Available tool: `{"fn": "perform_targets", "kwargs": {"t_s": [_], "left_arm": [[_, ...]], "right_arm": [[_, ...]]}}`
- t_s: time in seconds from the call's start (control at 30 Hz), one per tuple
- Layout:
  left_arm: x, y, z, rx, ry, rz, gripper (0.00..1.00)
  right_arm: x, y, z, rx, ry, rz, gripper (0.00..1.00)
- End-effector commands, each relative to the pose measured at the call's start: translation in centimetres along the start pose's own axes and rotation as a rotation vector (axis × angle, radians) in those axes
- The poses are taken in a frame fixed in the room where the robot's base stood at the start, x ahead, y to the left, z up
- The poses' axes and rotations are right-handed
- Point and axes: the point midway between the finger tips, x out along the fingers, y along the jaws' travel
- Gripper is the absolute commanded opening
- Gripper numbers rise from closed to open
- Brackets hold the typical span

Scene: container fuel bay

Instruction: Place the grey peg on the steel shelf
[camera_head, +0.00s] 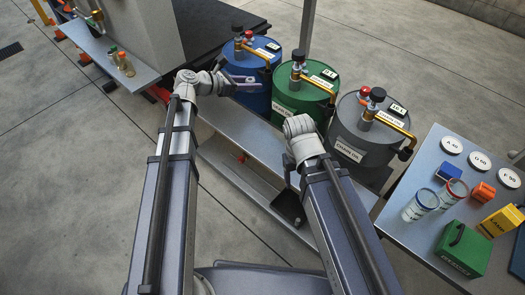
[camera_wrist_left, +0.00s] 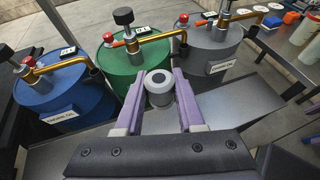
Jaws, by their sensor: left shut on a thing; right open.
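My left gripper (camera_head: 246,82) reaches over the steel shelf in front of the drums. In the left wrist view its purple fingers (camera_wrist_left: 160,98) are shut on the grey peg (camera_wrist_left: 159,88), a short round piece with a lighter ring-shaped top. The peg cannot be made out clearly in the head view. The bare steel shelf (camera_head: 245,138) runs below the drums; it also shows in the left wrist view (camera_wrist_left: 235,103). The peg appears above this surface; its contact with it is hidden. My right gripper (camera_head: 288,207) is open, low by the shelf's front edge, mostly hidden by its wrist.
Blue (camera_head: 247,95), green (camera_head: 300,98) and grey (camera_head: 362,135) drums with brass pumps stand behind the shelf. A table (camera_head: 415,215) at right holds jars, a green box (camera_head: 462,249) and several labelled discs. Another ledge (camera_head: 135,80) at left holds small bottles.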

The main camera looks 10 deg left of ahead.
Motion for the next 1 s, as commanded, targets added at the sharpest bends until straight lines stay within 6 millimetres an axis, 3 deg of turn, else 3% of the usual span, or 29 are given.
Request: {"fn": "perform_targets", "kwargs": {"t_s": [0.03, 0.4, 0.6, 0.8, 1.0], "left_arm": [[2.0, -0.5, -2.8, 0.001, 0.000, -0.003, 0.00], [10.6, -3.4, -11.4, -0.002, -0.001, 0.007, 0.00], [14.6, -4.9, -15.3, -0.003, -0.005, 0.012, 0.00], [17.0, -6.0, -17.6, -0.003, -0.008, 0.015, 0.00], [17.8, -6.3, -18.2, -0.004, -0.010, 0.019, 0.00]], "right_arm": [[3.3, -0.3, -0.2, -0.001, 0.000, 0.000, 0.68], [14.6, -1.4, -0.9, -0.005, 0.001, 0.002, 0.68], [19.8, -1.9, -1.2, -0.007, 0.002, 0.003, 0.68], [22.8, -2.1, -1.4, -0.008, 0.002, 0.003, 0.68], [23.7, -2.2, -1.4, -0.009, 0.003, 0.004, 0.68]]}}
